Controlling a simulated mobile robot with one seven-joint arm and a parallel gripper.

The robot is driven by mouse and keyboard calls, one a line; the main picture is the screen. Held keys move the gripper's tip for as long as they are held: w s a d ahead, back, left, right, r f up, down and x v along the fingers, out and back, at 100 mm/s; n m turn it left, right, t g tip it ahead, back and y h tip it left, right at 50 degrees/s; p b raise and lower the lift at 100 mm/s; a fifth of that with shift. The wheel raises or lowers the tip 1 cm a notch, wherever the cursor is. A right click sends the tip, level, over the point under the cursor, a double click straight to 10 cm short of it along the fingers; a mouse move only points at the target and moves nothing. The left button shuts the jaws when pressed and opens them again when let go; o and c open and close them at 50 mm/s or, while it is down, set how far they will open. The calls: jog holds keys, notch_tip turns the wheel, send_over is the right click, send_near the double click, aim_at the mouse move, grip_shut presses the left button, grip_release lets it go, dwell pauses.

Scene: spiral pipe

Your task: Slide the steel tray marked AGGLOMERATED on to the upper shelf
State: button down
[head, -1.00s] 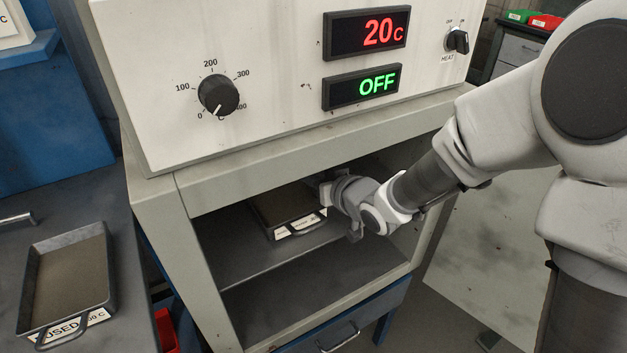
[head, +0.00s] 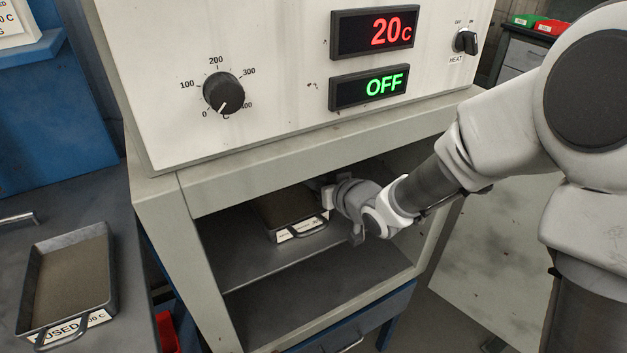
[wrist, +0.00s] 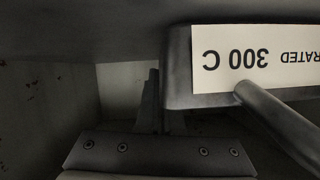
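The steel tray (head: 284,212) lies on the upper shelf (head: 240,262) inside the oven, its labelled front and wire handle facing out. Its label reads upside down "RATED 300 C" in the wrist view (wrist: 255,58); the rest is cut off. My gripper (head: 328,198) is at the right front corner of the tray, inside the oven opening. In the wrist view its dark fingers (wrist: 158,105) look close together, beside the tray's end and not around the handle. Whether they touch the tray is unclear. The tray's back is in shadow.
A second tray (head: 70,280), labelled "USED", sits on the dark bench at left. The lower shelf (head: 320,290) is empty. The oven's side walls and top edge frame the opening closely around my arm. The displays read 20 C and OFF.

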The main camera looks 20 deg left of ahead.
jog(key=c, duration=1)
grip_release()
